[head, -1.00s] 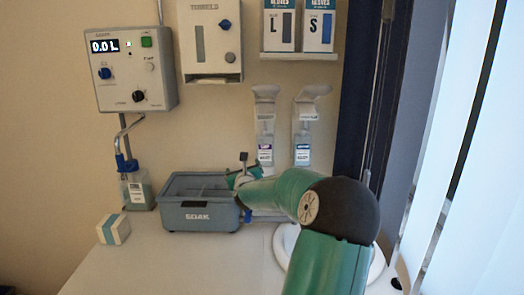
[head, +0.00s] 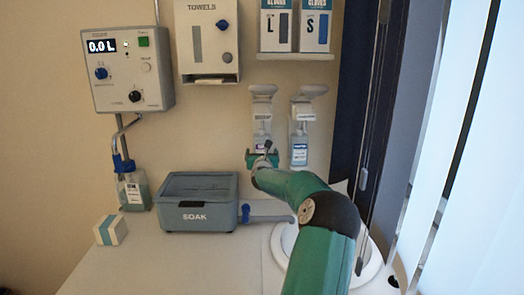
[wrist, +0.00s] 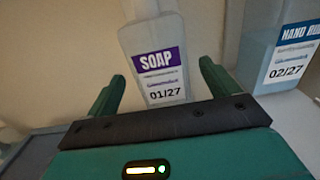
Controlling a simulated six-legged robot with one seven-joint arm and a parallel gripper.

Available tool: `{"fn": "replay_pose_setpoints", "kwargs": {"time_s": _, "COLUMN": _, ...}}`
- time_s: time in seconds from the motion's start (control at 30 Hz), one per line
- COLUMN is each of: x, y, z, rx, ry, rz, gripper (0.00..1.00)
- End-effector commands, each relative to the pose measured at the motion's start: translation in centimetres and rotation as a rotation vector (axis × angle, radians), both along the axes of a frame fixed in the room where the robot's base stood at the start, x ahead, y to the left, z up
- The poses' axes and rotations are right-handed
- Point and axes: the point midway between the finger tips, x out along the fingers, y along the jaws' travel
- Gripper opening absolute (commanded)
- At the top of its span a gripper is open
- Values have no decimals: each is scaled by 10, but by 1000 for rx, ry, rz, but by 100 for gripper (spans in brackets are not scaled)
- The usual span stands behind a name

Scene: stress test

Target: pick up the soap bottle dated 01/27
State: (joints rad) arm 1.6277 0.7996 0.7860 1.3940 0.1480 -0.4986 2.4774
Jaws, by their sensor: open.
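The soap bottle (wrist: 160,65) has a purple SOAP label dated 01/27 and shows in the middle of the wrist view. In the head view the soap bottle (head: 262,133) hangs in the left of two wall dispensers, partly hidden by my gripper. My gripper (wrist: 160,90) is open, with one finger on each side of the bottle's lower part in the wrist view. I cannot tell how deep the bottle is between the fingers. In the head view my gripper (head: 262,158) is at the bottle's bottom.
A second bottle (wrist: 285,60), with a blue label dated 02/27, hangs close on the right; it also shows in the head view (head: 299,146). The SOAK box (head: 200,222) stands on the counter at lower left. A small white-and-teal box (head: 110,230) lies left of it.

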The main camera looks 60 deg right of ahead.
Motion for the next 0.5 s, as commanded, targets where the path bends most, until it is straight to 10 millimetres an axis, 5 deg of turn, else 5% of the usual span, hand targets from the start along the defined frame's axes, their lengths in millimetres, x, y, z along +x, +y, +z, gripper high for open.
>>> {"fn": "replay_pose_setpoints", "kwargs": {"time_s": 0.27, "x": 16, "y": -32, "z": 1, "rx": 0, "ry": -1, "rz": 1, "gripper": 87}}
{"fn": "replay_pose_setpoints", "kwargs": {"time_s": 0.5, "x": 19, "y": -39, "z": 1, "rx": 1, "ry": 0, "rz": 1, "gripper": 87}}
